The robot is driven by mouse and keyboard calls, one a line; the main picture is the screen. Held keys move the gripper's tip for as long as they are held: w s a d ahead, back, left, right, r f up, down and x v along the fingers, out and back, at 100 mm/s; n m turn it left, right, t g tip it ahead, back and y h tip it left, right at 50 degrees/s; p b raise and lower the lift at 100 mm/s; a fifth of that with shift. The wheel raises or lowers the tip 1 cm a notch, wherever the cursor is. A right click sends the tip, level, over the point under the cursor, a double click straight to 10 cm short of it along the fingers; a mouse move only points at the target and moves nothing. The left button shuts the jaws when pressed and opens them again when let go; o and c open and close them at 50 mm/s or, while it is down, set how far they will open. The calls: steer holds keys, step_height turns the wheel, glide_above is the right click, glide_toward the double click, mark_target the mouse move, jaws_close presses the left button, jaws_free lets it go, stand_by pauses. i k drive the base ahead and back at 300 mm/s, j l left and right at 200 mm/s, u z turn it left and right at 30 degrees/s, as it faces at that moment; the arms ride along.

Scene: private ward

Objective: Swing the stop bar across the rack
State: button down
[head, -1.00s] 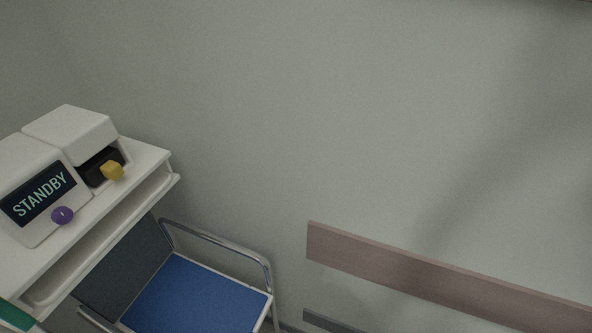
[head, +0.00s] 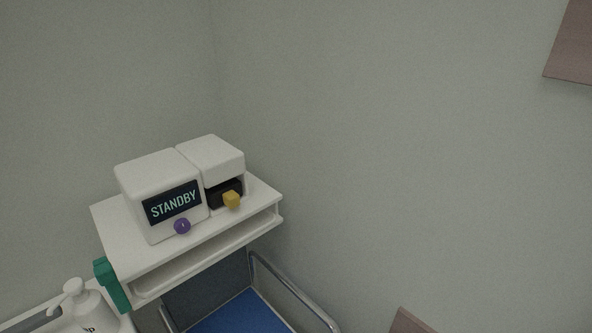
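A white shelf unit (head: 152,262), which may be the rack, stands in the corner with an open slot under its top. A teal upright piece (head: 111,284) is at its near left end; it may be the stop bar, but I cannot tell for sure. It points up and down at the end, not across the slot. On top sits a white device with a STANDBY screen (head: 173,203) and a purple knob (head: 182,226). Beside it is a white unit (head: 211,158) with a dark opening and a yellow block (head: 231,199) at its front. My gripper is not in view.
A chair with a blue seat (head: 241,316) and metal armrest (head: 296,291) stands below and right of the shelf. A white pump bottle (head: 91,309) is at lower left on a pale surface. Brownish panels (head: 571,45) show at the right. Bare wall fills the rest.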

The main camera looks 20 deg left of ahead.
mark_target(105, 272)
steer(key=u, duration=1.55)
